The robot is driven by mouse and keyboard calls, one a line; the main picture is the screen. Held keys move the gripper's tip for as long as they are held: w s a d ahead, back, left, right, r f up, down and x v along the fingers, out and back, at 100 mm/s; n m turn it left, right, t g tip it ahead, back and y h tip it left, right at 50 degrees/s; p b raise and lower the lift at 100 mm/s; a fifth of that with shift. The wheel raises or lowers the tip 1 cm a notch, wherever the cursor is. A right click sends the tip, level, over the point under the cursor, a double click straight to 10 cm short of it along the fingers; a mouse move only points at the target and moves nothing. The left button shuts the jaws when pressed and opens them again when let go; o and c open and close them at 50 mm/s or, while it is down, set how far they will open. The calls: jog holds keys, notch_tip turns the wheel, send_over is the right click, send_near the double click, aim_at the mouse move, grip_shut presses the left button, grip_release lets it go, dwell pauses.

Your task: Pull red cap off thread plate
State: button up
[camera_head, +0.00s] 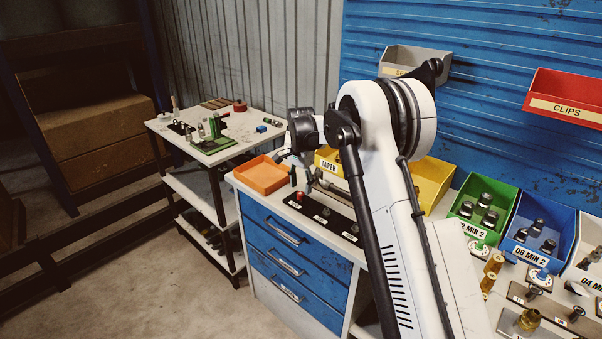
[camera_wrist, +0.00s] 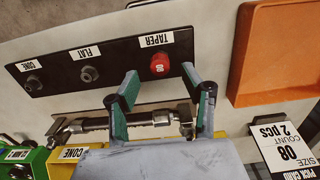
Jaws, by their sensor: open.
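The red cap (camera_wrist: 160,66) sits on the black thread plate (camera_wrist: 108,62) beside the TAPER label, in the wrist view. In the head view the red cap (camera_head: 299,196) shows at the left end of the thread plate (camera_head: 349,237). My gripper (camera_wrist: 159,80) is open. Its two green-padded fingers appear on either side of the cap in the wrist view, with nothing between them touching it that I can see. In the head view my gripper (camera_head: 297,172) is above the plate's left end, partly hidden by my arm.
An orange tray (camera_wrist: 282,55) lies right beside the plate in the wrist view. Bare dark fittings stand by the FLAT (camera_wrist: 88,74) and CONE (camera_wrist: 33,83) labels. A metal hose fitting (camera_wrist: 110,123) and a yellow bin (camera_head: 430,180) are close by. A card (camera_wrist: 283,140) stands near the tray.

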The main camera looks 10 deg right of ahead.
aim_at(301, 193)
jog(key=shift+f, duration=1.55)
grip_shut()
